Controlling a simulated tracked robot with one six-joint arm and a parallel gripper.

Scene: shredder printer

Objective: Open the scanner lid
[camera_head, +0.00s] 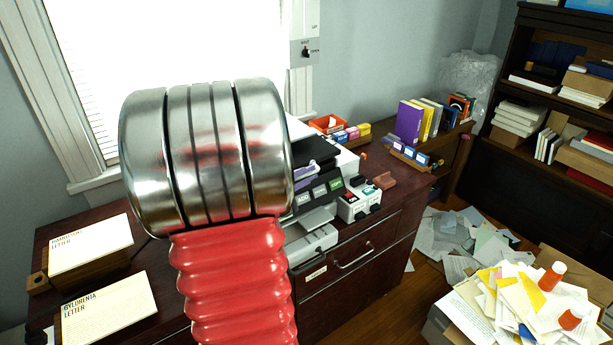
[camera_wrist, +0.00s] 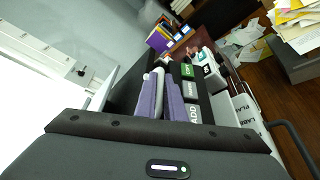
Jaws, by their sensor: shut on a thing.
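The printer-scanner (camera_head: 312,217) stands on the dark wood cabinet, largely hidden behind my arm in the head view. Its front panel (camera_wrist: 191,88) with green, grey and ADD buttons shows in the wrist view. A black flat part (camera_head: 316,149) that looks like the scanner lid shows at its top; how far it is raised I cannot tell. My gripper (camera_wrist: 160,82) has two lavender fingers shut on a narrow pale part that appears to be the lid's edge. The dark panel (camera_wrist: 126,90) lies left of the fingers in the wrist view.
A small white device (camera_head: 360,204) stands right of the printer. Books (camera_head: 409,121) and colourful boxes (camera_head: 354,131) are behind it. Letter boxes (camera_head: 108,305) lie at the left. Papers (camera_head: 450,240) litter the floor, beside a full paper bin (camera_head: 510,300).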

